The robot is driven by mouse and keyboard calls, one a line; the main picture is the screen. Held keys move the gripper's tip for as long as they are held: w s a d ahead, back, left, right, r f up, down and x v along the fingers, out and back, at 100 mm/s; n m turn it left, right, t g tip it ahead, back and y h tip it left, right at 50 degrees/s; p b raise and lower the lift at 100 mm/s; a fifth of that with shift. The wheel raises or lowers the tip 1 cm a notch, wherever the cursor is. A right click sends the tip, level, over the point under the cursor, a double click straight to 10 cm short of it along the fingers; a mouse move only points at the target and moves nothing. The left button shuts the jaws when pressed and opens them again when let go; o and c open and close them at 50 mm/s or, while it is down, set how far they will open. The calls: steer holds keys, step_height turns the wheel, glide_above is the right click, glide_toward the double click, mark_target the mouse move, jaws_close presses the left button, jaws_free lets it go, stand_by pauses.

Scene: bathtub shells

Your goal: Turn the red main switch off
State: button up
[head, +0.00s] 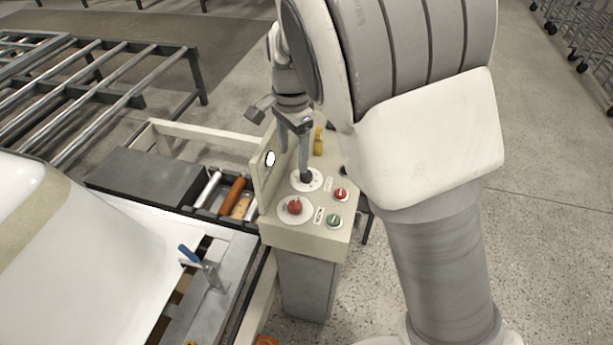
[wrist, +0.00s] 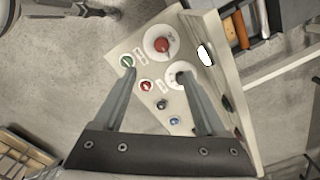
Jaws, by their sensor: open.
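The red main switch (head: 294,207) is a large red knob on a white round plate, on the sloped top of a beige control box (head: 285,238). In the wrist view the red knob (wrist: 161,45) lies just beyond my fingertips, near the middle. My gripper (head: 295,160) is open, points down and is empty, above the panel and farther back than the red knob. It also shows in the wrist view (wrist: 158,73), its fingers spread wide. A black knob (head: 306,179) on a white plate is close to one finger, which partly covers its plate in the wrist view.
A small red button (head: 341,195) and a green button (head: 334,221) sit right of the knobs. A beige upright plate (head: 266,168) stands along the panel's left edge. A white tub shell (head: 60,250) and a blue-handled clamp (head: 190,254) lie to the left.

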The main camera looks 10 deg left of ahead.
mark_target(294, 204)
steer(key=f, duration=1.7)
steer(key=shift+w+a+f+p, duration=0.2)
steer(key=shift+w+f+p, duration=0.05)
steer(key=shift+f+p, duration=0.15)
jaws_close()
